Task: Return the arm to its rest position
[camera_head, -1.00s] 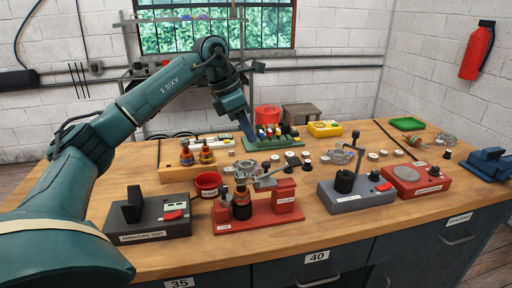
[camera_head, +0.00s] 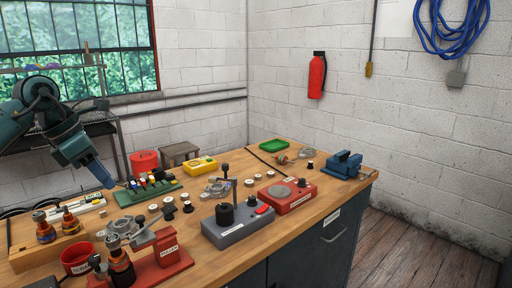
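My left arm (camera_head: 72,145) is dark green and comes in at the left edge of the head view. Its gripper (camera_head: 104,184) points down and to the right, with bluish fingers. The fingertips hang close to the left end of a green rack (camera_head: 128,198) that holds several coloured pieces. I cannot tell whether the fingers touch the rack, or whether they are open or shut. My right arm and its gripper are not in view.
The wooden bench (camera_head: 255,248) carries a red puller stand (camera_head: 172,256), a grey press (camera_head: 228,232), a red tester (camera_head: 288,199), a blue vise (camera_head: 343,166), a green tray (camera_head: 274,145) and a red cup (camera_head: 77,262). Floor (camera_head: 420,255) to the right is clear.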

